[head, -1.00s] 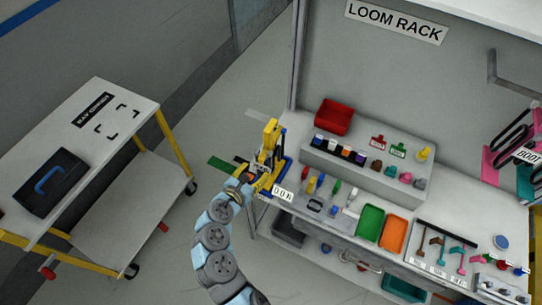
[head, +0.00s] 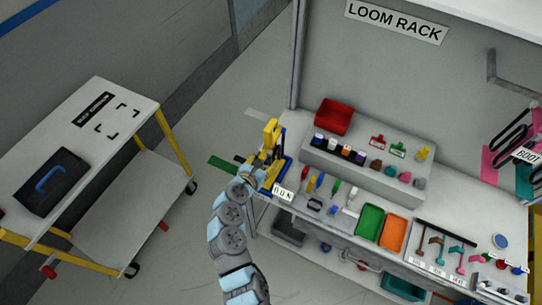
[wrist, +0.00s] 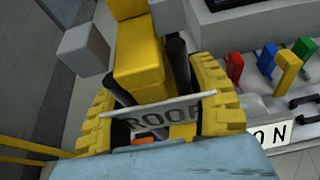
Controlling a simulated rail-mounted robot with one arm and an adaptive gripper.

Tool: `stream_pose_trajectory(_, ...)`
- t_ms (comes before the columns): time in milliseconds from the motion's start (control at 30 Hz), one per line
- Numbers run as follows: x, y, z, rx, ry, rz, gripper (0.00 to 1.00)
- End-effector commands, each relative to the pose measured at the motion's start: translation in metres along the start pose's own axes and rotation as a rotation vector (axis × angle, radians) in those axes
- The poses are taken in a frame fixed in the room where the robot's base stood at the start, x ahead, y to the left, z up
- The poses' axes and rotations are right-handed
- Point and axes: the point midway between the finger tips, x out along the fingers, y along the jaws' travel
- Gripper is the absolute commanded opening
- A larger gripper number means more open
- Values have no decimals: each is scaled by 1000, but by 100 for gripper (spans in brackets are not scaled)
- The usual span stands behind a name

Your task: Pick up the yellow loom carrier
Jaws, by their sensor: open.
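The yellow loom carrier (head: 271,140) stands upright at the left end of the bench, with blue parts at its base. In the wrist view its yellow block (wrist: 137,62) rises in the middle, with a white ROOF plate (wrist: 160,118) across its front. My gripper (wrist: 127,33) is open, its dark fingers with grey tips on either side of the yellow block. I cannot tell whether either tip touches it. Ribbed yellow parts stand left and right of the plate. In the head view my arm's end is against the carrier's front, and the fingertips are hard to make out.
A red bin (head: 334,116), a grey riser (head: 375,168) with small parts, and green (head: 370,222) and orange (head: 394,233) trays lie to the right. Colored clips sit close right of the carrier. A white cart (head: 65,140) stands left, across open floor.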

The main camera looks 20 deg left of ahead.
Motion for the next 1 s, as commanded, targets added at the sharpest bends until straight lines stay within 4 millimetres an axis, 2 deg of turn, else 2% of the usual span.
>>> stream_pose_trajectory(333, 34, 0, -2, 1, 0, 2, 54)
stream_pose_trajectory(667, 40, -1, -2, 1, 0, 2, 54)
stream_pose_trajectory(700, 40, -1, -2, 1, 0, 2, 49)
stream_pose_trajectory(867, 40, -1, -2, 1, 0, 2, 3)
stream_pose_trajectory(900, 40, -1, -2, 1, 0, 2, 0)
stream_pose_trajectory(1000, 40, -1, -2, 0, 0, 2, 0)
